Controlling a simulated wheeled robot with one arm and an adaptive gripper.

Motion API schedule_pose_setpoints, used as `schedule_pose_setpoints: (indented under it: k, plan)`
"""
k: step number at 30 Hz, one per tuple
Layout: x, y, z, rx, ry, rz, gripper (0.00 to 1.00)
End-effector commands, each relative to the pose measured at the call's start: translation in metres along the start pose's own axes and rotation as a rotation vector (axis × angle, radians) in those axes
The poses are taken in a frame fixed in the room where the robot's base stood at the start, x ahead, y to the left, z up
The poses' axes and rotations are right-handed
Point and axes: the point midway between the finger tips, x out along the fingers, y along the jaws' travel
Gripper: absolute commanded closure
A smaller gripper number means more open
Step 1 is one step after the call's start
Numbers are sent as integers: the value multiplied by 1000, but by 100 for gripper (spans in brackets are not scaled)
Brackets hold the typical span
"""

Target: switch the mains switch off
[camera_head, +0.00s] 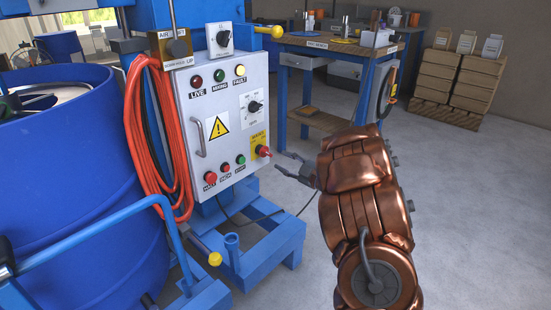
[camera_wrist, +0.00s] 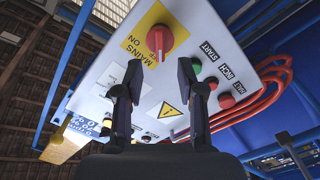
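The mains switch (camera_head: 263,151) is a red rotary knob on a yellow plate at the lower right of the grey control panel (camera_head: 205,115). In the wrist view the red knob (camera_wrist: 159,42) sits above and between my fingertips, and a pale line on it points roughly downward. The yellow plate (camera_wrist: 137,40) reads MAINS; the knob's position labels are not readable. My gripper (camera_head: 279,161) is just right of the switch in the head view. In the wrist view my gripper (camera_wrist: 160,68) is open and empty, its two fingers apart. No contact with the knob shows.
Red, red and green push buttons (camera_head: 226,168) sit left of the switch. An orange cable coil (camera_head: 150,140) hangs at the panel's left. A blue drum (camera_head: 75,180) stands left, a blue base frame (camera_head: 260,245) below. A workbench (camera_head: 335,48) is behind; the floor right is open.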

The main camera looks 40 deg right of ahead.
Motion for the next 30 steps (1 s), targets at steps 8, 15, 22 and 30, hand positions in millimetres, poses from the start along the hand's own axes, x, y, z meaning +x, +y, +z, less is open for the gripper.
schedule_pose_setpoints:
  k: [8,15,22,30]
  plan:
    - [-44,0,1,-2,-2,-1,61]
    - [-60,0,1,-1,-2,1,61]
    - [-61,0,0,-1,-1,0,61]
    - [-61,0,0,0,-1,0,61]
